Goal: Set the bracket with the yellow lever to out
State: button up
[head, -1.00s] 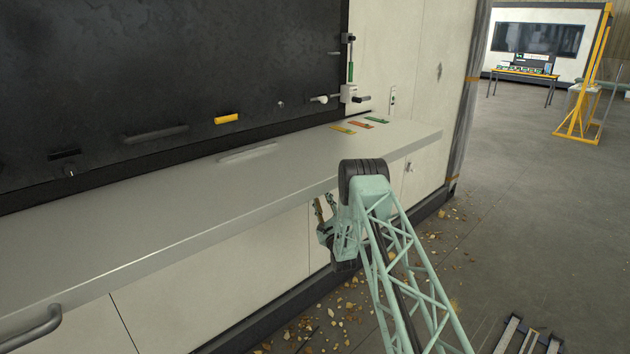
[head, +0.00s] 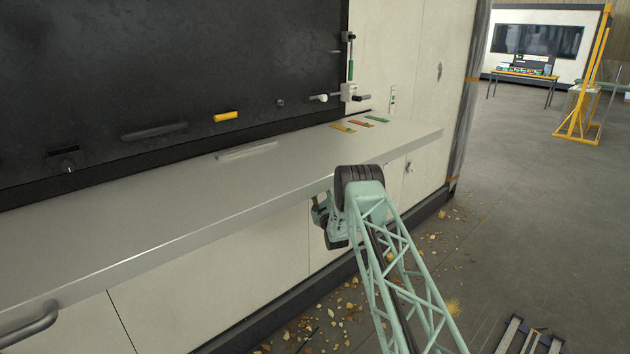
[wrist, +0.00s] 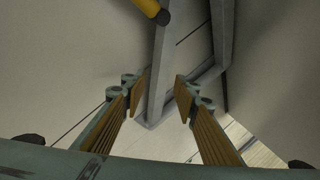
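In the wrist view a grey metal bracket (wrist: 159,75) of flat bars stands under the counter, against a pale panel. A yellow lever (wrist: 146,8) with a dark round end shows at the top edge, beside the bracket's upper part; the rest of it is cut off. My gripper (wrist: 160,94) is open, its two ribbed tan fingers apart, with a bracket bar showing between them. I cannot tell whether a finger touches it. Nothing is held. In the head view the bracket and my fingertips are hidden by the counter and my arm.
The long grey counter (head: 200,195) runs along the wall above pale cabinet fronts. A dark board (head: 180,60) stands behind it, with a separate yellow handle (head: 226,117). Coloured plates (head: 343,127) lie at the counter's right end.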

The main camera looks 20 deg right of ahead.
jog(key=shift+b+x, duration=0.3)
jog(key=shift+x, duration=1.6)
jog(key=shift+c, duration=0.7)
grip_shut()
